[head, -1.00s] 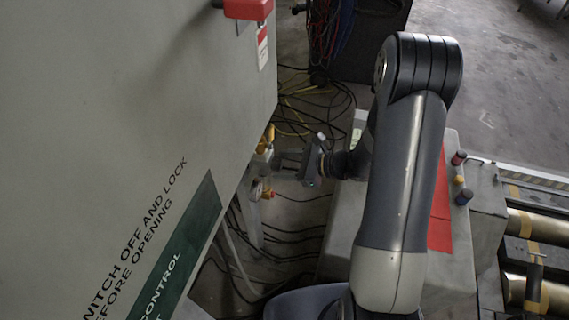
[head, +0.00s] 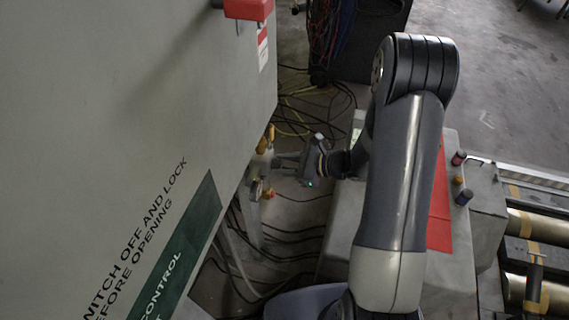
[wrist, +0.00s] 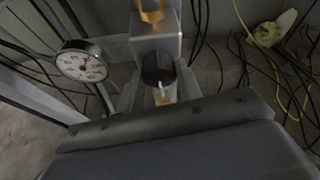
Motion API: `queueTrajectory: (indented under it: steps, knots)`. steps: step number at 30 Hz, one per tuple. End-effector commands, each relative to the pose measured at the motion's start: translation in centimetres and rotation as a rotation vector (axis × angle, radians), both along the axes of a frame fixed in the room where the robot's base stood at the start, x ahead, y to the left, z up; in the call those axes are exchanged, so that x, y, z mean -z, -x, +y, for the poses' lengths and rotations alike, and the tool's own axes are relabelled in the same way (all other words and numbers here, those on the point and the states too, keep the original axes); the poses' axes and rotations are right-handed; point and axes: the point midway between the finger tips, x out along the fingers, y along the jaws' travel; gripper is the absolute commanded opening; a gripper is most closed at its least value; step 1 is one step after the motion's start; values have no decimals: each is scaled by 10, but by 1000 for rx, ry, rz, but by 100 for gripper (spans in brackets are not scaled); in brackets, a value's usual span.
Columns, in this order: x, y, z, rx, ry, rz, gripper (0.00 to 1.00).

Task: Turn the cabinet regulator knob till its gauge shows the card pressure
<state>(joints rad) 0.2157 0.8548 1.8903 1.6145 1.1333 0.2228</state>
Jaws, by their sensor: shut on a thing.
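The regulator knob (wrist: 158,70) is dark, with a white mark on its front edge, and sits on a pale metal regulator body (wrist: 156,38). My gripper (wrist: 158,88) is shut on the knob, one finger on either side. The round white gauge (wrist: 82,65) is to the left in the wrist view; its dial shows, but its needle and figures are too small to read surely. In the head view my gripper (head: 280,162) reaches left to the fittings at the edge of the grey cabinet (head: 110,90). I cannot make out a pressure card.
A yellow-brass fitting (wrist: 152,10) stands beyond the regulator body. Black and yellow cables (head: 295,120) lie on the floor behind and below. A grey console (head: 460,145) with coloured buttons stands right of the cabinet, beside metal rollers (head: 545,227).

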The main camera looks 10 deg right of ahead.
Motion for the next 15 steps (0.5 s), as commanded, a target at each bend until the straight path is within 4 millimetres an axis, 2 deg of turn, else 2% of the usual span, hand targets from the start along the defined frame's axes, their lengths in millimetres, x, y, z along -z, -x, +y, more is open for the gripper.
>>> queueTrajectory:
  steps: [15]
  knots:
    - [-1,-2,-1,-1,-134,326,11]
